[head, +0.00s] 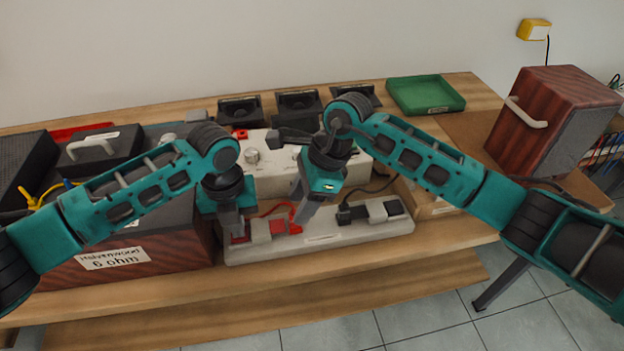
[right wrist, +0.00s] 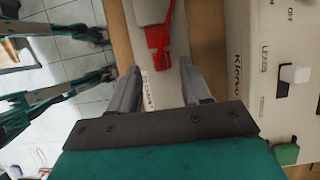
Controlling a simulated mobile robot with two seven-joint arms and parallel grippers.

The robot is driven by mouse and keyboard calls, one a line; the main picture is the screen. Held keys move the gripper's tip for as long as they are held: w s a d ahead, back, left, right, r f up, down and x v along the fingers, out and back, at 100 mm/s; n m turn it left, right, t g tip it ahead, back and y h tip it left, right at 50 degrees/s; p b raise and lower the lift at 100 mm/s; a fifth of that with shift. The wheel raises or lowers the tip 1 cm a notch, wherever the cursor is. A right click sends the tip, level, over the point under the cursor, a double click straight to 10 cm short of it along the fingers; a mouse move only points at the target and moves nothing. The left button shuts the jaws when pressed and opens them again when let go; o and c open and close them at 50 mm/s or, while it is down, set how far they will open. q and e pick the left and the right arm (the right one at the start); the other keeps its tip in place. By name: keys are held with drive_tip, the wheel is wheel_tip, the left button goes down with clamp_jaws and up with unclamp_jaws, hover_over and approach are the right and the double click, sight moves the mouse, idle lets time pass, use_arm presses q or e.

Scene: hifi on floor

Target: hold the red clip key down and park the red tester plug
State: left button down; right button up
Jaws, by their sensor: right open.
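The low grey clip board (head: 330,236) lies on the bench near its front edge. A red key (head: 239,237) shows at its left end, partly covered by my left gripper (head: 232,228). My left fingertips are down at that key; whether they touch or press it I cannot tell, nor how far apart they are. A red plug part (head: 295,227) with a red lead sits further right on the board, and red also shows in the right wrist view (right wrist: 157,40). My right gripper (head: 304,216) is open and empty just right of it, its fingers (right wrist: 160,92) straddling bare board.
A black plug (head: 346,213) and black key (head: 394,208) occupy the board's right half. A pale instrument box (head: 265,180) stands close behind. A speaker box labelled 6 ohm (head: 150,250) is at left, a green tray (head: 428,94) at back right.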

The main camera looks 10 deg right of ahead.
use_arm(q)
drive_tip(key=shift+s+f, duration=0.1)
drive_tip(key=shift+f, duration=0.05)
use_arm(e)
drive_tip(key=shift+x, duration=2.15)
drive_tip(key=shift+r, duration=0.1)
clamp_jaws()
drive_tip(key=c, duration=0.5)
unclamp_jaws()
clamp_jaws()
drive_tip(key=shift+r, duration=0.7)
drive_tip(key=shift+r, duration=1.55)
